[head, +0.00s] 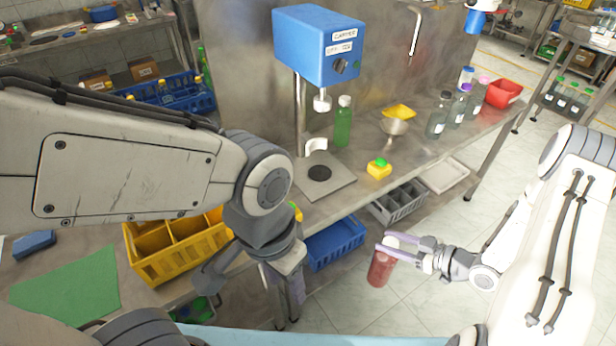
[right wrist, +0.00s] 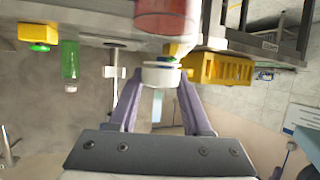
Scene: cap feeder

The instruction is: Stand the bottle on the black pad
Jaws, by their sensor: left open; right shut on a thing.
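The red bottle (head: 380,268) with a white cap is in my right gripper (head: 389,246), in front of the bench and clear of it, roughly upright. In the right wrist view the picture is upside down, with the bottle (right wrist: 166,18) at the top and its white cap (right wrist: 160,76) between the fingers. The round black pad (head: 319,172) lies bare on a grey plate (head: 335,190) under the blue capper (head: 310,45). My left gripper (head: 252,285) is open and empty at the bench's front edge, beside the yellow crate.
A green bottle (head: 343,122) stands behind the plate, and a yellow block with a green top (head: 379,168) stands right of it. A yellow divided crate (head: 150,268) is left; a blue crate (head: 336,243) is below the bench.

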